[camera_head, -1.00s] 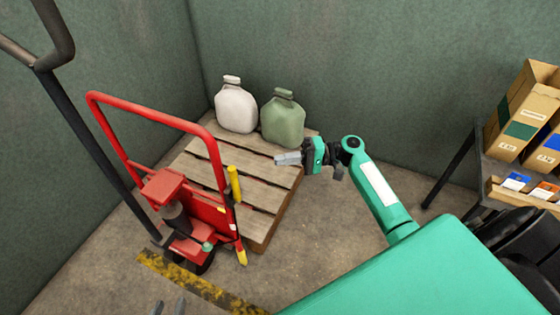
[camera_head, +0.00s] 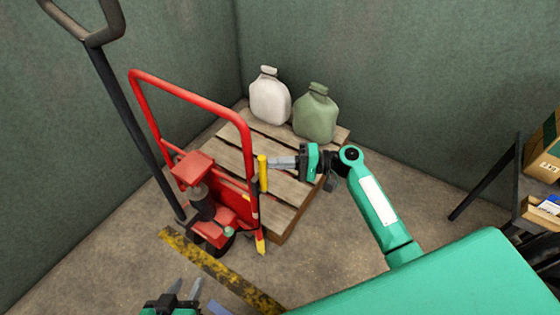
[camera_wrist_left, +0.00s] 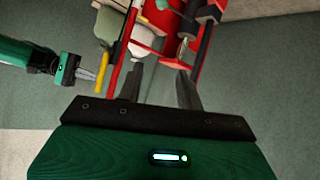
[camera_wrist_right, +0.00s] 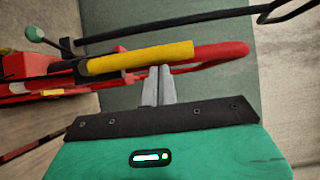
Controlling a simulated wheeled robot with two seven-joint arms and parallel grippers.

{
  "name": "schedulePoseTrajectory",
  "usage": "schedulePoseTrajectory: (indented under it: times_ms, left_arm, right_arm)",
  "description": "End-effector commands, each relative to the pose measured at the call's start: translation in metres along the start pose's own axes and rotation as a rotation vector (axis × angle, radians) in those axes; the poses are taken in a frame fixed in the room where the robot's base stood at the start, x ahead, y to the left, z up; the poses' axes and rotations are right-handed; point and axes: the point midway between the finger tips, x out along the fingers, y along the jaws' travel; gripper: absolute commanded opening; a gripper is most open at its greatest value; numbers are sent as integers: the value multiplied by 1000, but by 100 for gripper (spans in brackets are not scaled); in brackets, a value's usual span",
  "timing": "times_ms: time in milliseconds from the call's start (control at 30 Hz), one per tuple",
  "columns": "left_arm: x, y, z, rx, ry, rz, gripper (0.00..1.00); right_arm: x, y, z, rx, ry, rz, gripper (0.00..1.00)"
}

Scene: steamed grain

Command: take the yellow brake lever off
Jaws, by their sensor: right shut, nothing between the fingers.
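The yellow brake lever (camera_head: 263,174) stands upright at the right side post of the red pallet truck (camera_head: 193,168). It also shows in the left wrist view (camera_wrist_left: 102,71) and lies across the right wrist view (camera_wrist_right: 140,57). My right gripper (camera_head: 272,162) is shut and empty, its fingertips right beside the lever's upper part from the right. In the right wrist view its fingertips (camera_wrist_right: 160,72) meet the lever's edge; I cannot tell whether they touch. My left gripper (camera_head: 184,289) is open and empty low in front of the truck; its spread fingers show in its wrist view (camera_wrist_left: 163,88).
A wooden pallet (camera_head: 283,187) behind the truck bears a white jug (camera_head: 269,98) and a green jug (camera_head: 316,114). A black handle bar (camera_head: 135,130) rises at the left. A shelf with boxes (camera_head: 545,155) stands at the right. Floor between is clear.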

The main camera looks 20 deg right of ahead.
Motion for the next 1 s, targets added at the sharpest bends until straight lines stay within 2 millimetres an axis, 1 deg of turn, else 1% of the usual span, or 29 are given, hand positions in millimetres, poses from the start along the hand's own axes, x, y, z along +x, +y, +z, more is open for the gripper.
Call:
schedulePoseTrajectory:
  times_ms: [200, 667, 867, 1000]
  left_arm:
    - [0, 0, -2, 0, -2, -2, 36]
    - [-4, -8, 1, 1, -66, -22, 36]
    - [-14, -19, 3, 1, -148, -51, 36]
    - [-25, -29, 6, 1, -241, -82, 36]
  right_arm:
    - [0, -1, 1, -12, 0, 8, 0]
    - [6, -4, 10, -97, -2, 66, 0]
    - [13, -8, 20, -196, -3, 131, 0]
    - [20, -10, 32, -303, -3, 203, 0]
